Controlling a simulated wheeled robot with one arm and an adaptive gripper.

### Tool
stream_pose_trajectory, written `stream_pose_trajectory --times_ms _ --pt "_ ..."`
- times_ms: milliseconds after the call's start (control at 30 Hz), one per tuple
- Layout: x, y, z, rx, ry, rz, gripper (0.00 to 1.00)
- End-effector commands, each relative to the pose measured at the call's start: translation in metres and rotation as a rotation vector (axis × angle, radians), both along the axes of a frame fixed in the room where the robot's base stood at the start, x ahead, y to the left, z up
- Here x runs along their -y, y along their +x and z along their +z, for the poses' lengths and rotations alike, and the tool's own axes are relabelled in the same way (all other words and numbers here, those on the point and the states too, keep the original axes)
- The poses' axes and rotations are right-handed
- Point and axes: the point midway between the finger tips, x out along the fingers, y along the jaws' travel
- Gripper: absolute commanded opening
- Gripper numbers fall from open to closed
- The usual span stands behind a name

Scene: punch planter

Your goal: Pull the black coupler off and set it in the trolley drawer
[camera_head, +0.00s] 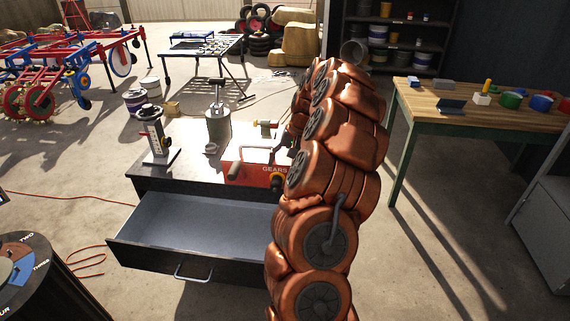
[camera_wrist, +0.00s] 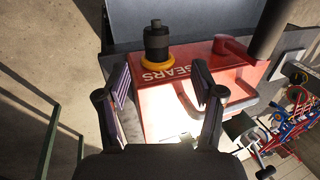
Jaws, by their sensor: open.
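The black coupler (camera_wrist: 157,42) stands on a yellow ring on the red GEARS box (camera_wrist: 190,65) in the wrist view. In the head view the coupler (camera_head: 277,183) shows small at the box's right end, beside my arm. My gripper (camera_wrist: 160,82) is open and empty, its two fingers apart over the box. The coupler lies beyond the fingertips in the wrist view, not between them. In the head view my arm hides most of the gripper. The trolley drawer (camera_head: 128,232) is pulled open below the box and looks empty.
The trolley top (camera_head: 190,170) also holds a gauge stand (camera_head: 157,135) and a grey cylinder with a handle (camera_head: 217,125). A wooden workbench (camera_head: 460,110) with small parts stands at right. A round dark stand (camera_head: 30,270) is at lower left, near an orange cable.

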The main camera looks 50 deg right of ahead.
Motion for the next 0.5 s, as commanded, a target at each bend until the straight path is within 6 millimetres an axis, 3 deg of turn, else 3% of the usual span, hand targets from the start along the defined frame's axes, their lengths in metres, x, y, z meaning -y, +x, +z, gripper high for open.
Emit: stream_pose_trajectory --times_ms 267,500 --pt "0.004 0.000 -0.013 -0.004 0.004 -0.013 0.67" --pt "-0.003 0.007 -0.041 -0.007 0.007 -0.010 0.67"
